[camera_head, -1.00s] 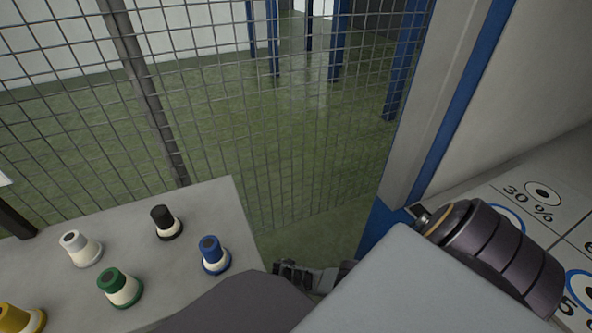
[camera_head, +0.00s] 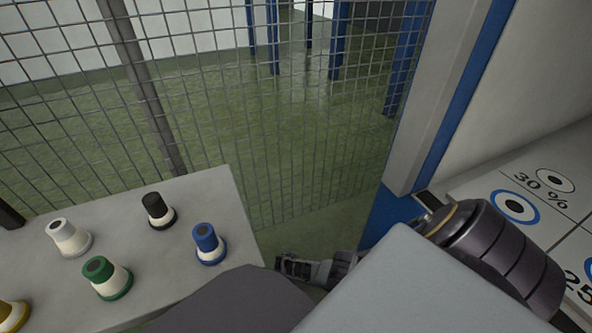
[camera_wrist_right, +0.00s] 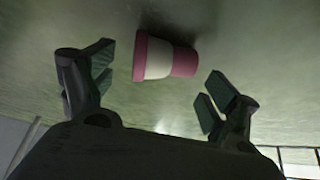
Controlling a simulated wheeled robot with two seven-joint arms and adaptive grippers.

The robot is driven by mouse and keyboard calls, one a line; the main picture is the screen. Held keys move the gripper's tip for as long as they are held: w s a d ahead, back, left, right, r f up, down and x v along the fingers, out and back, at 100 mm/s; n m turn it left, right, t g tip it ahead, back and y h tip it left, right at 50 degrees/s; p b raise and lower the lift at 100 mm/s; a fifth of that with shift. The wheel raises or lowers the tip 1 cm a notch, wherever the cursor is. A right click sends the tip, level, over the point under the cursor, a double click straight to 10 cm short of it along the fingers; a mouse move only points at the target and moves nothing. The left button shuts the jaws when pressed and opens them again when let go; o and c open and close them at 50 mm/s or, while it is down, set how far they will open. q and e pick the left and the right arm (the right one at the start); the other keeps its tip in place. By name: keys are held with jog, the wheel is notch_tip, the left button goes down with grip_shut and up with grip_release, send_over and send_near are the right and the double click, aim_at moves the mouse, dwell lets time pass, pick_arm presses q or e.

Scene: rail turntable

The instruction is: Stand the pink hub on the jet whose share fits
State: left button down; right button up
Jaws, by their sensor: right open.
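The pink hub (camera_wrist_right: 165,58), pink at both ends with a cream band, shows in the right wrist view beyond my right gripper (camera_wrist_right: 157,92). The hub appears on its side in that picture, with its wide end to the left. My right gripper is open, with a finger on either side below the hub and clear gaps to it. Greenish floor is behind the hub; I cannot tell if it touches the floor. The hub is not visible in the head view. A board (camera_head: 548,215) at right bears ringed jets, with 30 % and a partly cut-off 25 marked.
A grey table (camera_head: 150,219) at left holds a white hub (camera_head: 68,238), a black hub (camera_head: 158,211), a blue hub (camera_head: 208,245), a green hub (camera_head: 106,279) and a partly cut-off yellow hub (camera_head: 12,315). A mesh fence (camera_head: 250,110) stands behind, beside a blue-edged post (camera_head: 438,100).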

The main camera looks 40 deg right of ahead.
jog(key=shift+w+d+f, duration=0.1)
jog(key=shift+d+f, duration=0.05)
jog(key=shift+f, duration=0.1)
dwell(0.4)
jog(key=c, duration=1.4)
